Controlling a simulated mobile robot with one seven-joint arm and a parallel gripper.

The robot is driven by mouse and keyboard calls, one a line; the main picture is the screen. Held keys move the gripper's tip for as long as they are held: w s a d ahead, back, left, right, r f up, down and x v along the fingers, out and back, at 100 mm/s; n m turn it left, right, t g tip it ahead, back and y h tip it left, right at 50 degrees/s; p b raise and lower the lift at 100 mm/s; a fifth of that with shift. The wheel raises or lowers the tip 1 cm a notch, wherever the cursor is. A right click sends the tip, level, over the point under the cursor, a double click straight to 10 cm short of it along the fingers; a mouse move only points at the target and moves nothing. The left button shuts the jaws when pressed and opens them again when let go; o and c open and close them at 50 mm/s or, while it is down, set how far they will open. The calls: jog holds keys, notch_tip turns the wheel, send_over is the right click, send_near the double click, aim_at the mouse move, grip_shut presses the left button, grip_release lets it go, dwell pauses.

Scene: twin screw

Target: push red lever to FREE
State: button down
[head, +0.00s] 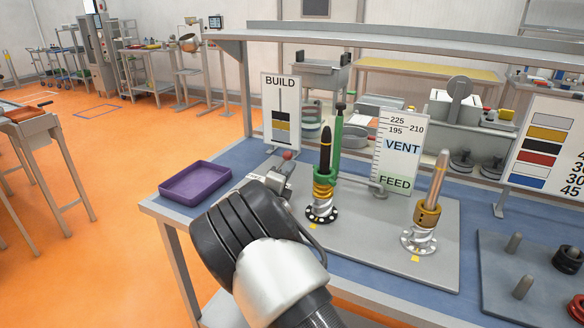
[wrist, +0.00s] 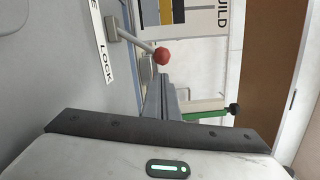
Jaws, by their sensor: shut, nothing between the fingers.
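The red lever shows as a round red knob (head: 288,155) in the head view, just beyond my gripper's fingers. In the wrist view the red knob (wrist: 162,57) sits at the end of a thin grey rod (wrist: 132,38). A white label strip (wrist: 104,50) beside the rod reads LOCK, with a cut-off letter E at the top edge; the rest of the word is out of frame. My gripper (wrist: 163,80) is shut and empty, its tips close to the knob. Whether they touch it I cannot tell.
A BUILD sign (head: 281,112) stands behind the lever. A black-and-green post (head: 325,165) and a brass-and-silver screw (head: 430,200) stand on the grey plate (head: 370,255) to the right. A purple tray (head: 195,181) lies to the left. A VENT/FEED sign (head: 400,150) stands behind.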

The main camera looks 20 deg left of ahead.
jog(key=shift+w, duration=1.4)
jog(key=shift+r, duration=0.15)
